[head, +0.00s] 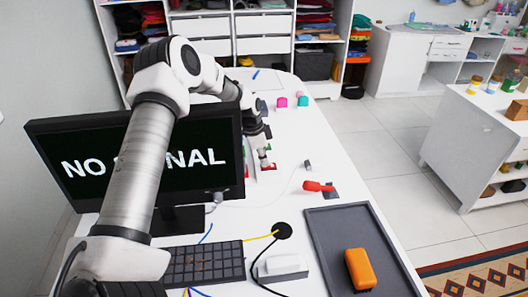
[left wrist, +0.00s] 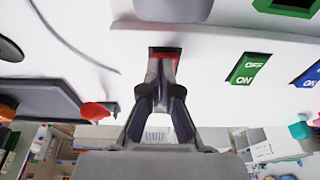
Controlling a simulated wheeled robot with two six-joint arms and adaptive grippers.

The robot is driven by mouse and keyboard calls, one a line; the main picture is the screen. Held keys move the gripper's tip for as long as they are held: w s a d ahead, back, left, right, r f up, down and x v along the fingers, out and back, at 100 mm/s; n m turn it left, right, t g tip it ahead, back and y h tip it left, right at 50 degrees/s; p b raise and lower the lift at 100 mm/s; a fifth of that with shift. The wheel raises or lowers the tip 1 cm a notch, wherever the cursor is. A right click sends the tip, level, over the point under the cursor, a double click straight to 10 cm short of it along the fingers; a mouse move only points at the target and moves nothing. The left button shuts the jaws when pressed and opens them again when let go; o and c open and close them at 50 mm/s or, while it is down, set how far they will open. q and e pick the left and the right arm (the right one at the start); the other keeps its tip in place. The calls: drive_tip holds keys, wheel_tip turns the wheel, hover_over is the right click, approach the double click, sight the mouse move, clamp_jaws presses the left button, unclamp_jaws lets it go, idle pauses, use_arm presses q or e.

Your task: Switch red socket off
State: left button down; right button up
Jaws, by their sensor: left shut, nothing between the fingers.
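The red socket (head: 271,168) lies on the white desk, to the right of the monitor, mostly covered by my left gripper (head: 264,161) in the head view. In the left wrist view the red socket (left wrist: 174,53) is just beyond the fingertips of my left gripper (left wrist: 161,76). The gripper is shut and empty, with its tips at or over the near part of the socket. I cannot tell whether they touch it. The socket's label and switch position are hidden. My right gripper is not in view.
A green socket (left wrist: 248,69) marked OFF and ON is beside the red one, with a blue socket (left wrist: 309,75) beyond. The monitor (head: 90,165) stands left. A red-handled lever (head: 317,186) and a dark tray (head: 335,225) with an orange object (head: 360,268) are nearer.

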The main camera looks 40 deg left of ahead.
use_arm(q)
drive_tip(key=shift+s+f+b, duration=0.1)
drive_tip(key=shift+f+b, duration=0.25)
drive_tip(key=shift+f, duration=0.05)
drive_tip(key=shift+r, duration=0.1)
drive_tip(key=shift+w+d+r, duration=0.25)
drive_tip(key=shift+w+d, duration=0.15)
drive_tip(key=shift+w, duration=0.15)
drive_tip(key=shift+r, duration=0.15)
